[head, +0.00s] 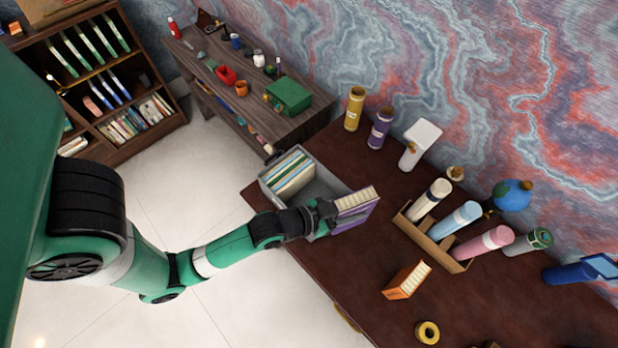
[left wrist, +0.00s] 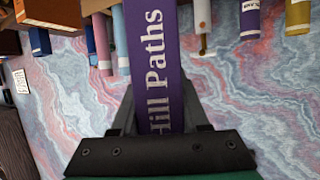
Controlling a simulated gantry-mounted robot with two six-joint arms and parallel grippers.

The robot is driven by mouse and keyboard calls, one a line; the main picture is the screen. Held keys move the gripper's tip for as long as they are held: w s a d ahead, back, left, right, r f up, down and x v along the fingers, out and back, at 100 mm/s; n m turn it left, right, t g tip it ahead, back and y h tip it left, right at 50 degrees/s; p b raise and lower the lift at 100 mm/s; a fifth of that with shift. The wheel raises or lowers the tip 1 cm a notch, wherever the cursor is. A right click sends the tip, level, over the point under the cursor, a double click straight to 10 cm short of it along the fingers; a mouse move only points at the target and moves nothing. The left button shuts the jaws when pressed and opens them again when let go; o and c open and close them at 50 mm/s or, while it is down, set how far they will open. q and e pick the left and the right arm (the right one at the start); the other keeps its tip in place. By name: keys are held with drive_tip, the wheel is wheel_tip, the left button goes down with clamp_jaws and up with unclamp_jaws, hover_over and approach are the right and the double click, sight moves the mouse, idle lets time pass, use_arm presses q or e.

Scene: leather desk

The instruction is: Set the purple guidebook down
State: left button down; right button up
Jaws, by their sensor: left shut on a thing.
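The purple guidebook (head: 354,207) is at the right end of the grey bin (head: 318,184) on the desk, its pale page edges facing up. My left gripper (head: 325,212) is shut on the guidebook. In the left wrist view the purple spine (left wrist: 158,70), lettered "Hill Paths", stands between the two fingers of my left gripper (left wrist: 158,115). Several pale and green books (head: 291,174) stand in the left part of the bin. I cannot tell whether the guidebook touches the bin floor. My right gripper does not show.
An orange book (head: 406,281) stands on the dark desk (head: 345,270) to the right. A wooden rack (head: 432,243) of coloured tubes stands behind it. The desk between bin and orange book is clear.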

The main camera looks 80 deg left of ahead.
use_arm(q)
drive_tip(key=s+a+f+n+g+y, duration=0.1)
drive_tip(key=s+a+f+n+y, duration=0.1)
drive_tip(key=a+f, duration=0.3)
drive_tip(key=s+a+f+n+y, duration=0.2)
drive_tip(key=s+a+f+y, duration=0.1)
drive_tip(key=a, duration=0.4)
wheel_tip(320, 180, down, 9)
drive_tip(key=b, duration=0.5)
drive_tip(key=shift+w+a+f, duration=0.2)
drive_tip(key=shift+w, duration=0.05)
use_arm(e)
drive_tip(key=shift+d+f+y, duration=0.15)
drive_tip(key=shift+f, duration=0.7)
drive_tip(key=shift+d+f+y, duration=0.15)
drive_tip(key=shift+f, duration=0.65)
use_arm(q)
drive_tip(key=shift+f, duration=0.2)
drive_tip(key=shift+c, duration=2)
unclamp_jaws()
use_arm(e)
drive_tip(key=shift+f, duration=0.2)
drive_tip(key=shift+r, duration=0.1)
